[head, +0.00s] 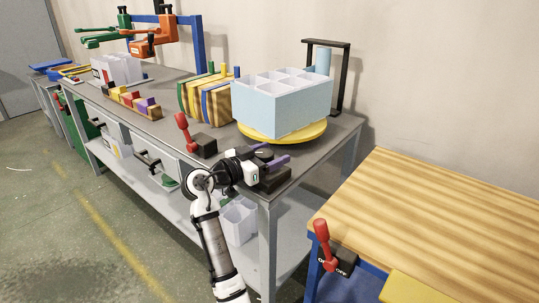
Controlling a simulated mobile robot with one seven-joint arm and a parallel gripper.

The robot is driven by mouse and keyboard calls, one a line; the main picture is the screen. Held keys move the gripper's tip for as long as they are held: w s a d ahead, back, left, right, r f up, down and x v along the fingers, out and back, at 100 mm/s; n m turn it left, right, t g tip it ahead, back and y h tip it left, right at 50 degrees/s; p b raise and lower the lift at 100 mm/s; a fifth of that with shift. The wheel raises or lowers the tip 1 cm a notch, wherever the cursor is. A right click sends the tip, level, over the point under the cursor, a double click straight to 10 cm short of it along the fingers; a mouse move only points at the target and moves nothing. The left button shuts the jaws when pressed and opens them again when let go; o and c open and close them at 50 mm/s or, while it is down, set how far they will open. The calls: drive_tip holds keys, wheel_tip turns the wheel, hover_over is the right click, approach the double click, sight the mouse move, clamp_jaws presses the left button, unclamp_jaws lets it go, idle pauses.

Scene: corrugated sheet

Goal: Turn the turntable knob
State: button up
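The turntable (283,138) is a yellow disc near the right end of the grey workbench. A pale blue box (285,110) with several open compartments stands on it. My gripper (262,155) is at the bench's front edge, just in front of the turntable, reaching in from the lower left. Small purple parts (277,163) and a dark base (275,179) show right at its tip. I cannot tell whether the purple parts belong to a knob or to my fingers. The fingers are too small and overlapped to show whether they are open or touching anything.
A red lever (182,121) on a dark base stands left of my gripper. Striped wooden boards (203,98) and a row of coloured blocks (133,101) are farther left. A black frame (340,75) stands behind the turntable. A wooden table (440,205) with another red lever (322,240) is at right.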

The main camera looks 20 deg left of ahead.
drive_tip(key=b+v, duration=0.1)
drive_tip(key=v, duration=1.2)
drive_tip(key=shift+s+a, duration=0.25)
drive_tip(key=shift+s, duration=0.1)
